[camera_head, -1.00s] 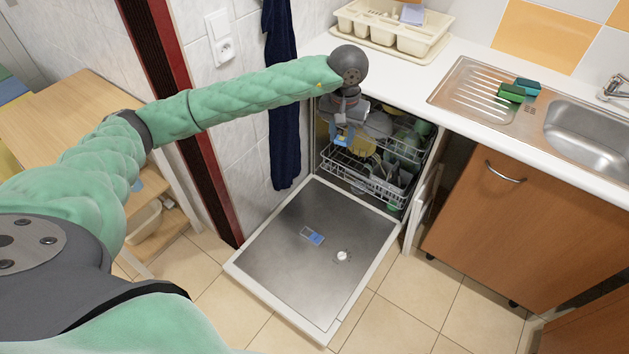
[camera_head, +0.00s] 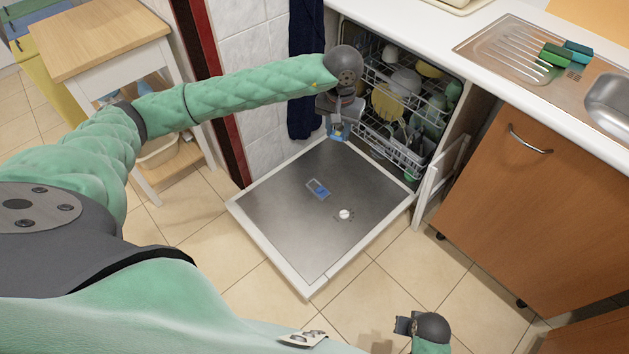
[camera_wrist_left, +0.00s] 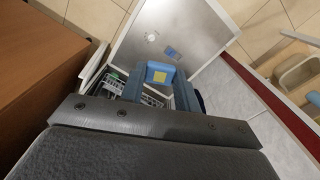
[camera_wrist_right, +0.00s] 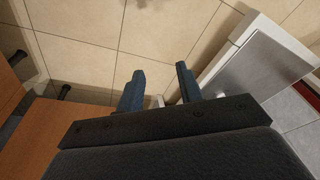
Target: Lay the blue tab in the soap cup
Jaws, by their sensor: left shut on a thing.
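The blue tab (camera_head: 341,132) is between the fingers of my left gripper (camera_head: 339,134), which is shut on it. In the left wrist view the tab (camera_wrist_left: 160,72) shows as a light blue block with a yellow patch, held between the two fingers. The soap cup (camera_head: 318,189) is a small rectangular recess with blue in it, on the inner face of the lowered dishwasher door. It also shows in the left wrist view (camera_wrist_left: 172,52), beyond the tab and apart from it. My right gripper (camera_wrist_right: 160,88) is open and empty, low over the floor.
The open dishwasher door (camera_head: 275,226) lies flat, with a round white cap (camera_head: 345,214) beside the cup. The racks (camera_head: 400,115) behind my left gripper hold dishes. An orange-brown cabinet (camera_head: 520,200) stands right. A wooden trolley (camera_head: 105,45) stands left. Tiled floor is clear in front.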

